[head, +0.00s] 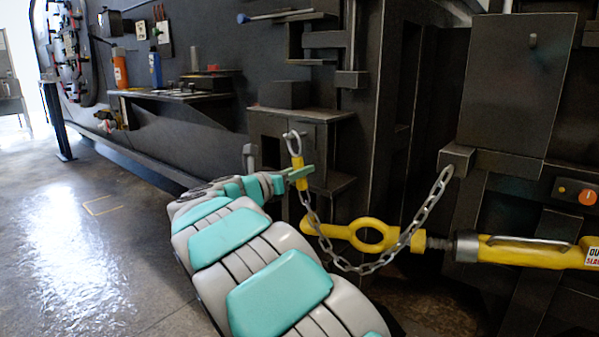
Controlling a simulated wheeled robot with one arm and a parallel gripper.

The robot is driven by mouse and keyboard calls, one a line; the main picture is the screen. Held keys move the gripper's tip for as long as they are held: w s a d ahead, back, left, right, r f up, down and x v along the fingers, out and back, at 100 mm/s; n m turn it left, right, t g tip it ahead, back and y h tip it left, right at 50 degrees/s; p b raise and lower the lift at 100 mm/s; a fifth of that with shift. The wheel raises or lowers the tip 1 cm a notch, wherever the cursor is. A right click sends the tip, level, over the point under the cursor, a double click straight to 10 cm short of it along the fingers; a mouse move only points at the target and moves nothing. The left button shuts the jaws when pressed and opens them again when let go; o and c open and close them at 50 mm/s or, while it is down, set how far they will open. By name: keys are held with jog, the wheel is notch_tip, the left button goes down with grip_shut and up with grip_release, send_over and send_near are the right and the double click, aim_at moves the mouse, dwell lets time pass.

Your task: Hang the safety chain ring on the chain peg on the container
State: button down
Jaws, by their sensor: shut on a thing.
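The safety chain ring (292,140) is a small grey metal ring above a short yellow link piece (299,183). My gripper (301,173) is shut on this yellow piece, with the ring standing up above the fingers. The chain (421,213) hangs from it in a sagging loop to a dark block (456,159) on the right. A short grey upright piece (248,157) stands just left of the ring, at the front of a dark box; I cannot tell whether it is the chain peg. The ring appears apart from it.
A yellow bar with an eye (372,235) crosses behind the chain at lower right. The dark box (300,116) with a flat top is behind the ring. A shelf (170,94) with bottles and tools is at upper left. The floor at left is clear.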

jog(key=c, duration=0.5)
grip_release()
jog(key=shift+s, duration=0.1)
